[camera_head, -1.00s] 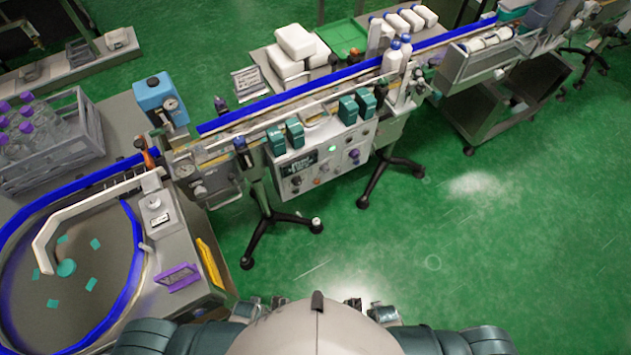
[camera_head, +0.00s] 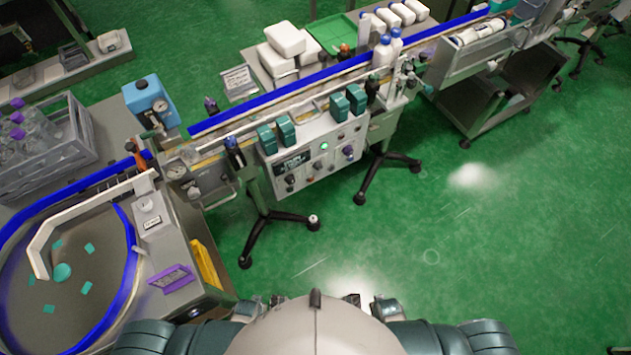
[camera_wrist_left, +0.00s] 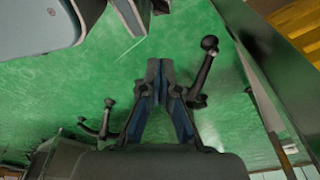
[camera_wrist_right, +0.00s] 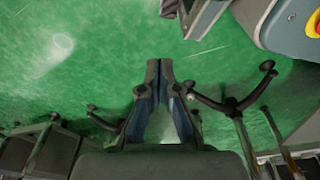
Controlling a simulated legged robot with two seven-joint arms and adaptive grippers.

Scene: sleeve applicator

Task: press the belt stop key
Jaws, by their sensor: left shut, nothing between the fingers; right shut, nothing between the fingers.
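The conveyor's control panel (camera_head: 306,170) faces me below the belt, in the middle of the head view. It carries a dark label plate, several small knobs and keys, and a lit green button (camera_head: 347,150). The key lettering is too small to read, so I cannot tell which is the belt stop key. My left gripper (camera_wrist_left: 160,66) is shut and empty in the left wrist view, over green floor. My right gripper (camera_wrist_right: 159,66) is shut and empty in the right wrist view, also over floor. Both are apart from the panel.
A round feed table (camera_head: 35,318) with a blue rim stands at the left, with a purple object (camera_head: 171,278) at its edge. Black stand feet (camera_head: 308,252) jut out under the conveyor. Bottles (camera_head: 382,52) stand on the belt. The floor (camera_head: 430,215) at right is clear.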

